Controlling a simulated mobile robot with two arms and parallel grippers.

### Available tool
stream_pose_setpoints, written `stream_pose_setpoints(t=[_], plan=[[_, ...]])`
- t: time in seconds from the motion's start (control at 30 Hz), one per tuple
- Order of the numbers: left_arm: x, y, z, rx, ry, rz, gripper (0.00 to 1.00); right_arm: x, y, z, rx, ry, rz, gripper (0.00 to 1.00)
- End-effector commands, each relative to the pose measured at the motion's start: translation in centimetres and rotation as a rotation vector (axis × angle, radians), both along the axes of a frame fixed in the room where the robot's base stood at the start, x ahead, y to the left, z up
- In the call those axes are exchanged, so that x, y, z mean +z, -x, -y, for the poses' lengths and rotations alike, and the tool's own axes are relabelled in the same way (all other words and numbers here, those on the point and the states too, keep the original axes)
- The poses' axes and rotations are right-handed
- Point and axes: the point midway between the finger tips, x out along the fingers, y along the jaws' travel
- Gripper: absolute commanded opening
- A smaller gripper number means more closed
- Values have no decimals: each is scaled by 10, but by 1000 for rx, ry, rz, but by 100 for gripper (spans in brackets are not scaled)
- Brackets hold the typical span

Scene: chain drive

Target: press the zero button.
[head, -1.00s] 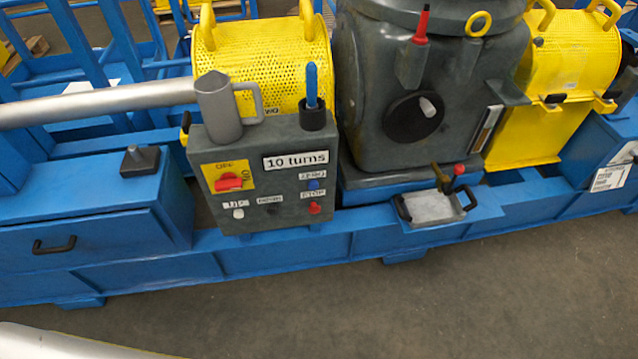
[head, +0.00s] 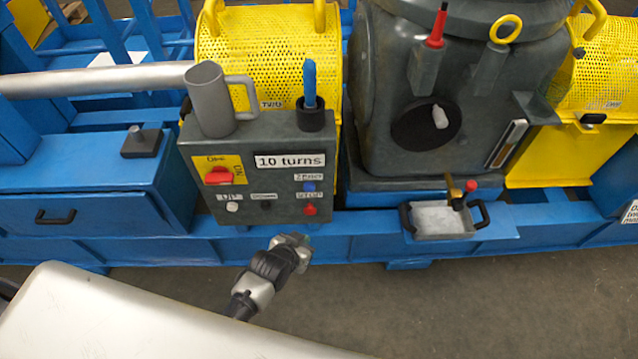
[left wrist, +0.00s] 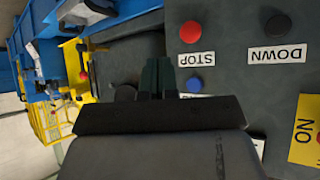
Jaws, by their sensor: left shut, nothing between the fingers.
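The grey control box (head: 285,155) stands on the blue frame. Its blue zero button (head: 309,187) sits under the ZERO label (head: 309,177) and above the red stop button (head: 310,210). My left gripper (head: 300,241) is shut and empty, in front of and below the box's lower right part in the head view. In the left wrist view its closed dark fingers (left wrist: 158,74) lie just left of the blue zero button (left wrist: 194,84). The red stop button (left wrist: 190,31) is above it there. I cannot tell the gap to the panel. My right gripper is not in view.
The box also has a red rotary switch (head: 219,176), a white up button (head: 232,207) and a dark down button (left wrist: 278,25). A grey mug (head: 212,100) and a black cup with a blue stick (head: 311,117) stand on top. A small tray (head: 440,220) is to the right.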

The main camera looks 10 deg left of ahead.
Motion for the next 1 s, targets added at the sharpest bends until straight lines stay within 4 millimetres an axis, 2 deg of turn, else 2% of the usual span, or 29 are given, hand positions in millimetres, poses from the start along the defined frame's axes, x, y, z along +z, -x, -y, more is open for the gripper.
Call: stream_pose_setpoints(t=[0.1,0.2,0.67,0.77,1.0], plan=[[18,-9,3,-3,9,35,0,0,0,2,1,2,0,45],[24,-12,4,-4,12,48,0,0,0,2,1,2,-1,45],[24,-17,3,-4,12,51,0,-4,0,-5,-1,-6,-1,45],[23,-25,0,-4,12,51,0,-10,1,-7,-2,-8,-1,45],[20,-57,-9,-4,12,52,0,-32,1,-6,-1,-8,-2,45]])
